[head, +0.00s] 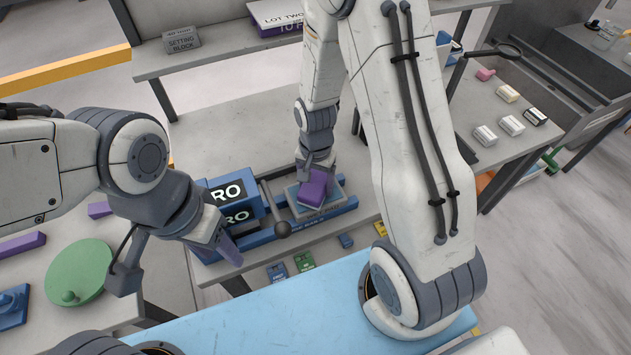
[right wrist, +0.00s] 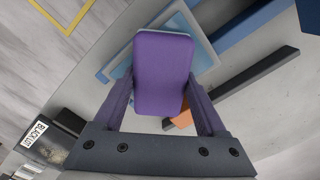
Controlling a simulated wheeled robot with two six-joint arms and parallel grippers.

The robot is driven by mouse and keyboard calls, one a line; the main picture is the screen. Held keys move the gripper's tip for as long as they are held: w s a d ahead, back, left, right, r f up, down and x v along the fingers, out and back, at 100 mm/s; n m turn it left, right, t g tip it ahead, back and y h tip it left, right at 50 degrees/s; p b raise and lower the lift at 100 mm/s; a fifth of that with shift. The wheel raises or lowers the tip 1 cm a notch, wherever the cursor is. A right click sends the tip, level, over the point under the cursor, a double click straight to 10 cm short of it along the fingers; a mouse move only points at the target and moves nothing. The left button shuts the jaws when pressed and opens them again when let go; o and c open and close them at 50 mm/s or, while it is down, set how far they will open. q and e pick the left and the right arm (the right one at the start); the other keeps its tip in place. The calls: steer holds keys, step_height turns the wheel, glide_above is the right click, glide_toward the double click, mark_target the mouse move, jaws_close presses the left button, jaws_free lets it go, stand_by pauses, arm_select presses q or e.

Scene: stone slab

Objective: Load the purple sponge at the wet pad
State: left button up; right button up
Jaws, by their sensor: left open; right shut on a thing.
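The purple sponge (head: 312,192) is a rounded purple block. My right gripper (head: 316,178) is shut on it; in the right wrist view the sponge (right wrist: 163,72) sits between the two purple fingers (right wrist: 163,108). The wet pad (head: 331,191) is a pale pad in a blue tray, directly below the sponge. In the right wrist view the pad (right wrist: 203,57) shows behind the sponge; I cannot tell whether they touch. My left gripper (head: 232,254) is open and empty, over the front edge of the bench, left of the sponge.
Blue blocks marked RO (head: 232,192) and a lever with a dark ball knob (head: 283,229) stand left of the pad. A green disc (head: 78,272) lies on the left table. Several small blocks (head: 511,125) lie on the right bench. A shelf with a setting block (head: 181,40) is behind.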

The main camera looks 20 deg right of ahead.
mark_target(316, 182)
steer(key=shift+r+p, duration=2.9)
steer(key=shift+r, duration=0.6)
arm_select(q)
step_height(316, 182, up, 6)
arm_select(e)
steer(key=shift+f, duration=0.1)
